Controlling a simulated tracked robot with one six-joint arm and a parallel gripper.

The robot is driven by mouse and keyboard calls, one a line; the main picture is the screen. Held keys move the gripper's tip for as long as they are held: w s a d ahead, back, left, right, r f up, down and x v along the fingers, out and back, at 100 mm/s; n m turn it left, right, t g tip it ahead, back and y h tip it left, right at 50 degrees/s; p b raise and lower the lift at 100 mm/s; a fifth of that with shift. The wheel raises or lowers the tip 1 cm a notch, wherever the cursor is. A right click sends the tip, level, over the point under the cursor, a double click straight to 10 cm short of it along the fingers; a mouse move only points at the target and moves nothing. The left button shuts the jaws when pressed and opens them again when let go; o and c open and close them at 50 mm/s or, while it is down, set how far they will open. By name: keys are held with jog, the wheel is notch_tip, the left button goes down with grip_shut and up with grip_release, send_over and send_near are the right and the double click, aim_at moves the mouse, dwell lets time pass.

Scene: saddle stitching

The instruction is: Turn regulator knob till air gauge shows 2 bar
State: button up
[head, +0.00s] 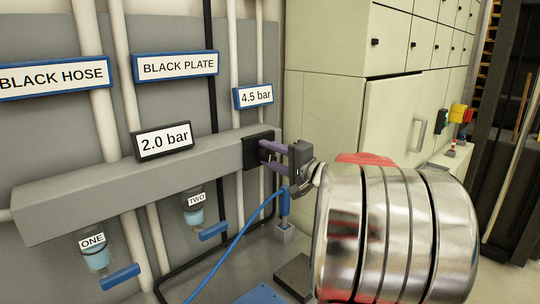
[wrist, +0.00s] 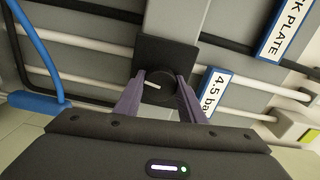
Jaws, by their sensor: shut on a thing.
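The black round regulator knob (wrist: 159,88) sits on a square black plate (wrist: 178,52) at the end of the grey beam. Its white pointer line shows in the wrist view. My gripper (head: 264,150) has its purple fingers on either side of the knob and is shut on it; it also shows in the wrist view (wrist: 160,92). In the head view the fingers hide the knob. The air gauge display (head: 162,140) on top of the beam reads 2.0 bar. A blue-framed sign (head: 254,96) above the plate reads 4.5 bar.
Signs reading BLACK HOSE (head: 54,78) and BLACK PLATE (head: 176,66) hang on the wall. Bowls labelled ONE (head: 95,248) and TWO (head: 195,208) hang under the grey beam (head: 90,190). A blue hose (head: 236,238) runs below my gripper. A pale cabinet (head: 330,100) stands right.

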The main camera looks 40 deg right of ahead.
jog(key=shift+a+f, duration=0.15)
jog(key=shift+f, duration=0.15)
jog(key=o, duration=0.7)
jog(key=shift+c, duration=0.2)
jog(key=o, duration=0.4)
jog(key=shift+r, duration=0.15)
jog(key=s, duration=1.3)
jog(key=shift+s+d, duration=0.3)
jog(key=shift+s, duration=0.05)
